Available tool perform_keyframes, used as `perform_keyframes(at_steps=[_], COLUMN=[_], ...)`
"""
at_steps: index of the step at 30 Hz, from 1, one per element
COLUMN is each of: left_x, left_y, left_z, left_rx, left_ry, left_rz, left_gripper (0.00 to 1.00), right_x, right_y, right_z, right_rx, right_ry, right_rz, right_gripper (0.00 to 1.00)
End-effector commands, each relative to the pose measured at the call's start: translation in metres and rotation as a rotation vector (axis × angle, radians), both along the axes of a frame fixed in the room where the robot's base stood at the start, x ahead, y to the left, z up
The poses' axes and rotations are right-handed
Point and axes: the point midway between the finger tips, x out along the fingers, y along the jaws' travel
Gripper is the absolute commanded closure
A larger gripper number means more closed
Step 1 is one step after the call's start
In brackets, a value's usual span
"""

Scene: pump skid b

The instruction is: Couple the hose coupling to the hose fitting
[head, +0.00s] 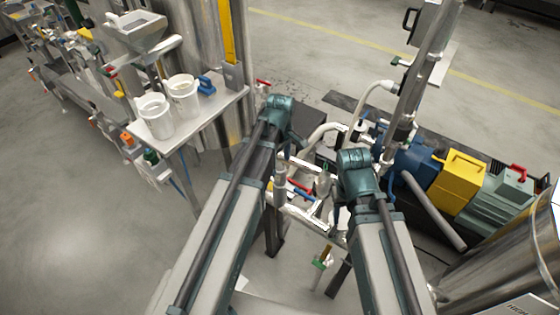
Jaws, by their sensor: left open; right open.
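My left gripper (284,182) is at the end of the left arm, low among the pipes left of centre. It is small and partly hidden by my arm, and I see nothing held in it. My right gripper (336,216) is by the pipes below the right arm's teal joint, mostly hidden, with nothing seen in it. A pale curved hose (320,132) runs between the two arms. Another pale hose (368,98) bends up to the right behind them. I cannot tell the hose coupling and the hose fitting apart from the pipework at this size.
A steel side table (218,113) holds two white buckets (155,117) and a blue item (206,86). A pump with a yellow guard (459,180) stands at right. Pipes with red and blue handles (301,190) crowd the middle. Open floor (70,220) lies at left.

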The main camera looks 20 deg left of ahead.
Motion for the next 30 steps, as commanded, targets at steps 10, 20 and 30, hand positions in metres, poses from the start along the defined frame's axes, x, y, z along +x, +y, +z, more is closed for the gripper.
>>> perform_keyframes(at_steps=[10, 20, 30], left_x=[0.0, 0.0, 0.0], left_y=[0.0, 0.0, 0.0], left_z=[0.062, 0.092, 0.091], left_rx=[0.0, 0.0, 0.0], left_ry=[0.0, 0.0, 0.0], left_rz=[0.0, 0.0, 0.0], left_gripper=[0.14, 0.14, 0.14], right_x=[0.0, 0.0, 0.0], right_y=[0.0, 0.0, 0.0], right_z=[0.062, 0.092, 0.091], right_rx=[0.0, 0.0, 0.0], right_ry=[0.0, 0.0, 0.0], right_rz=[0.0, 0.0, 0.0], right_gripper=[0.5, 0.5, 0.5])
